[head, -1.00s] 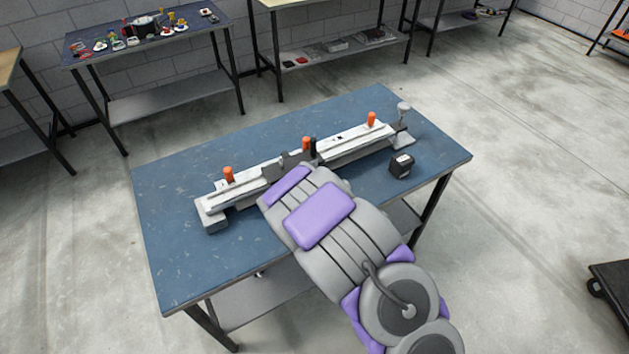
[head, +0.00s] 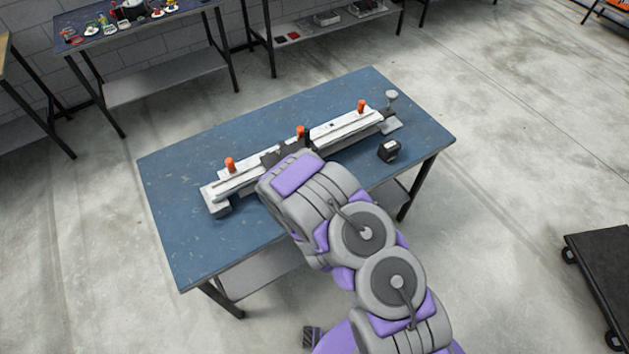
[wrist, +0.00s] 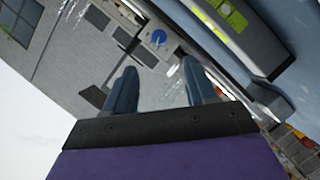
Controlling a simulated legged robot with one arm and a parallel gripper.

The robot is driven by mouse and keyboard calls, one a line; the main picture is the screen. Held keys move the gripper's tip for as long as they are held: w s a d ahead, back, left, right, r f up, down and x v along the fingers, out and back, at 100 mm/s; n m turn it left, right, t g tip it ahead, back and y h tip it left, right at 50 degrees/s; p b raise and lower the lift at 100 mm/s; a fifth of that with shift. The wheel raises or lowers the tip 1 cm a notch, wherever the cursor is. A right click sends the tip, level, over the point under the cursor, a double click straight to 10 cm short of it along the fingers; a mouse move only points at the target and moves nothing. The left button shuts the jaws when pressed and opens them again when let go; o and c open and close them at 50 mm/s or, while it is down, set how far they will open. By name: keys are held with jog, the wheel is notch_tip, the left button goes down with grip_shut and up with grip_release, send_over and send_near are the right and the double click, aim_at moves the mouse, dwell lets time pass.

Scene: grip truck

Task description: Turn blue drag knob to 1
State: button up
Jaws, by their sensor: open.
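A round blue knob (wrist: 159,37) shows in the wrist view on a light grey panel, ahead of and between my fingers. Any numbers or pointer on it are too small to read. My gripper (wrist: 160,80) is open and empty, with its two fingers apart and not seen touching the knob. In the head view, a long light-grey rail device (head: 330,132) with orange posts lies across a blue table (head: 190,245). My arm reaches over the table to the middle of this device and hides my fingertips. The blue knob cannot be made out there.
A small black box (head: 389,150) sits on the table right of my arm. A silver round-topped part (head: 391,96) stands at the device's right end. A device with a yellow-green strip (wrist: 222,14) is close on the right in the wrist view. A black cart (head: 605,265) stands at right.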

jog(key=shift+p+v, duration=2.1)
jog(key=shift+p, duration=0.15)
jog(key=shift+w+d, duration=0.1)
